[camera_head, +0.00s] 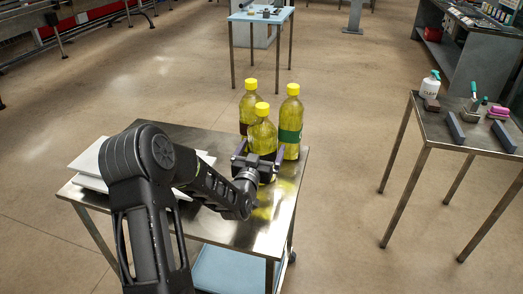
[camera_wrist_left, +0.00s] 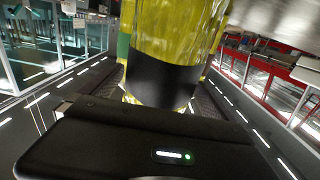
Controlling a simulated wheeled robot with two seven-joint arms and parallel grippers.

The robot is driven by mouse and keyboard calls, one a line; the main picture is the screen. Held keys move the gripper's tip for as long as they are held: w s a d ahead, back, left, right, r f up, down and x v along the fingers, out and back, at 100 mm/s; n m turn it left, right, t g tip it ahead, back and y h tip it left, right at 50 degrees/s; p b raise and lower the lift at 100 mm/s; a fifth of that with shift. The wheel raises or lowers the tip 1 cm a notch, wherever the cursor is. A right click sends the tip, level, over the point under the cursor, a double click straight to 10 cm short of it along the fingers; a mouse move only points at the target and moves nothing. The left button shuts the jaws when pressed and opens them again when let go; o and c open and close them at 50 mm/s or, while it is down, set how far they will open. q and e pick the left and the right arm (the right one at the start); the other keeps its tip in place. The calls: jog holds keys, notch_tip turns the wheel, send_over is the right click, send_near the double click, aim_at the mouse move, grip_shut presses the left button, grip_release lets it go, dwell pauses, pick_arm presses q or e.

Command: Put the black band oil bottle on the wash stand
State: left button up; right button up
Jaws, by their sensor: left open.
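The black band oil bottle (camera_head: 262,133) stands upright at the front of a group of yellow-capped bottles on a steel table (camera_head: 225,230). In the left wrist view, its wide black band (camera_wrist_left: 178,80) fills the space ahead of the gripper. My left gripper (camera_head: 259,156) is open, with one finger on each side of this bottle, low on its body. Contact with the fingers cannot be told. The wash stand (camera_head: 460,130) appears to be the steel table at the right, with a soap bottle (camera_head: 431,86) on it. My right gripper is not in view.
A green band bottle (camera_head: 290,125) stands close behind to the right, and another yellow bottle (camera_head: 249,105) behind to the left. White boards (camera_head: 88,160) lie at the table's left. The wash stand holds grey bars (camera_head: 456,129), a brown block and a pink sponge (camera_head: 498,112). Open floor separates the tables.

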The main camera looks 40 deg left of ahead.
pick_arm(q)
jog(key=shift+s+r, duration=0.1)
jog(key=shift+r, duration=0.05)
jog(key=b+v, duration=0.1)
jog(key=v, duration=1.1)
jog(key=shift+b, duration=0.3)
jog(key=shift+c, duration=0.2)
